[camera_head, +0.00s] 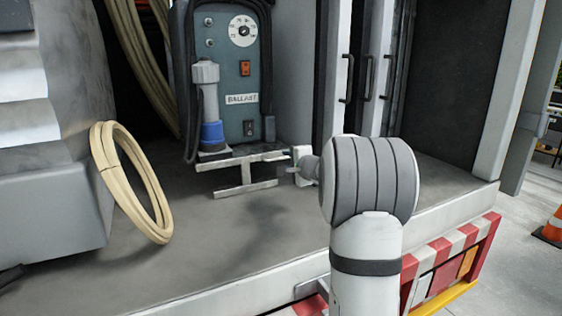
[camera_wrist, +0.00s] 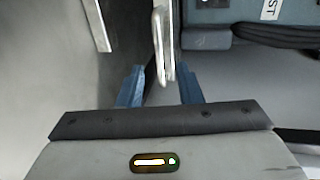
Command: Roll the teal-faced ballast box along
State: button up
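The ballast box (camera_head: 232,100) stands upright on the truck bed, its teal face bearing a dial, an orange switch and a "BALLAST" label. A corner of it shows at the top right of the wrist view (camera_wrist: 208,16). A pale metal handle frame (camera_head: 246,190) with a crossbar sits low in front of it. My gripper (camera_head: 290,163) is at the right end of that crossbar. In the wrist view my gripper's blue fingers (camera_wrist: 162,88) are apart, with a pale bar (camera_wrist: 163,45) between them. Gaps show on both sides of the bar.
A coiled cream hose (camera_head: 130,180) leans at the left, and more hose hangs behind it. Dark door handles (camera_head: 367,77) are at the back right. The bed floor in front of the frame is clear up to the bed's front edge. A cone (camera_head: 551,228) stands outside at the right.

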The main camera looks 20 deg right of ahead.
aim_at(281, 159)
jog(key=shift+x, duration=2.25)
grip_shut()
jog(key=shift+f, duration=0.1)
